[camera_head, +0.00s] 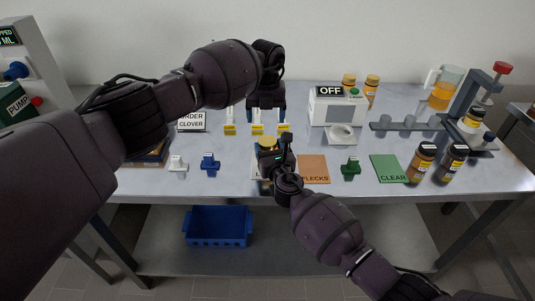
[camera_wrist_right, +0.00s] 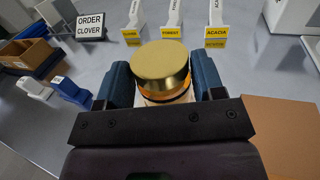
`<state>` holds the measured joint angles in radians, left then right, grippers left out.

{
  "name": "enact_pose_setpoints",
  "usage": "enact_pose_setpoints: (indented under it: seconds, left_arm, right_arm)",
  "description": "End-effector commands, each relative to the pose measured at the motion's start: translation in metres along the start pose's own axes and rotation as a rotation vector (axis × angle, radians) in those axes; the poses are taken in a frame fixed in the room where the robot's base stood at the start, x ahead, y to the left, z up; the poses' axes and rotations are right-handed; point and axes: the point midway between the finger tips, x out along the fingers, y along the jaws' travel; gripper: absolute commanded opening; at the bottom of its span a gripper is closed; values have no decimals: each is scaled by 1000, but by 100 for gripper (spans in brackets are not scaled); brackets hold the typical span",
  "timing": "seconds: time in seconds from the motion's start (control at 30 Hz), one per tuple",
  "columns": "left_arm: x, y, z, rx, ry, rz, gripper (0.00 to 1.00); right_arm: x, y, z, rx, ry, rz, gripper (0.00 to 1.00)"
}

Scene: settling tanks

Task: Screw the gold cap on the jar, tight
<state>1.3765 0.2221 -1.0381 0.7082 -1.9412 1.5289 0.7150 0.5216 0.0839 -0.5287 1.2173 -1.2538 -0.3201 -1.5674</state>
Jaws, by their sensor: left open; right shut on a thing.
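The jar (camera_wrist_right: 165,96) of amber contents stands upright between the blue fingers of my right gripper (camera_wrist_right: 165,92), which is shut on it. The gold cap (camera_wrist_right: 161,64) sits on top of the jar, looking level; a dark line shows under its rim. I cannot tell how tight it is. In the head view the gold cap (camera_head: 267,142) shows above my right gripper (camera_head: 272,158), which hides most of the jar. My left gripper (camera_head: 267,117) is open and empty, pointing down, behind and above the cap in the picture.
Yellow-labelled scoops (camera_head: 230,129) stand behind the jar. An orange card (camera_head: 313,164) and a green card (camera_head: 388,165) lie to the right. The white OFF machine (camera_head: 335,108) stands back right; filled jars (camera_head: 421,162) stand far right. A blue crate (camera_head: 218,226) is below the table.

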Motion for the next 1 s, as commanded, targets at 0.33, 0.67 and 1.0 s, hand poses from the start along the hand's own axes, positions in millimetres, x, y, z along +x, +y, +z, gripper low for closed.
enact_pose_setpoints:
  seconds: [0.33,0.67,1.0]
  left_arm:
    - [0,-3,-4,505,10,-10,80]
    - [0,-5,-6,960,13,-25,80]
    - [0,-5,-6,1183,11,-27,80]
  right_arm:
    - [0,0,0,0,0,0,0]
    - [0,0,0,0,0,0,0]
    - [0,0,0,0,0,0,0]
